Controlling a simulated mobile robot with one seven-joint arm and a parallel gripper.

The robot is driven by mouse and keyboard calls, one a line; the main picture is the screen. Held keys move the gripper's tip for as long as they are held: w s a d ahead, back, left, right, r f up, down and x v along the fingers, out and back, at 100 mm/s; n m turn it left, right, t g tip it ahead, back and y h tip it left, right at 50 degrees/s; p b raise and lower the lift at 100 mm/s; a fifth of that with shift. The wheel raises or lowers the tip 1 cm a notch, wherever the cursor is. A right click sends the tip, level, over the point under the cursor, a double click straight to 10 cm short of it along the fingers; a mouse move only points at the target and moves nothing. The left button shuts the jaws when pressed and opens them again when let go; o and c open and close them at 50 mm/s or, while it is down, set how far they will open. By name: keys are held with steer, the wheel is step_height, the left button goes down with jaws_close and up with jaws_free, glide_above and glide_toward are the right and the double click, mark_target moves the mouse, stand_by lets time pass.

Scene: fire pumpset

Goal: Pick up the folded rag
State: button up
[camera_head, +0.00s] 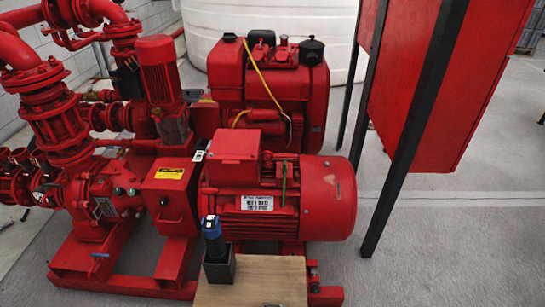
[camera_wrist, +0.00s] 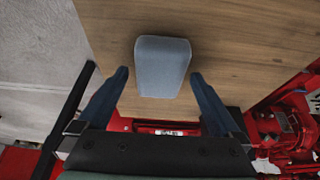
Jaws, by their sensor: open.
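The folded rag (camera_wrist: 162,66) is a blue-grey, rounded block in the wrist view. It lies on the brown wooden board (camera_wrist: 235,35), near one edge. My gripper (camera_wrist: 159,74) is open, with one dark blue finger on each side of the rag. Gaps show between the fingers and the rag in the picture. I cannot tell how high the fingers are above the board. In the head view I see part of the board (camera_head: 262,280), but neither the rag nor my gripper can be made out there.
A dark holder (camera_head: 219,271) with an upright blue-and-black cylindrical thing (camera_head: 213,238) stands at the board's left edge. The red motor (camera_head: 325,195) is right behind the board. A red cabinet (camera_head: 425,80) on black posts stands at right. Grey floor (camera_head: 450,250) is clear.

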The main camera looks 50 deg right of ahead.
steer(key=shift+c, duration=0.3)
steer(key=c, duration=1.4)
step_height(320, 180, up, 10)
steer(key=p, duration=0.3)
steer(key=shift+r, duration=0.25)
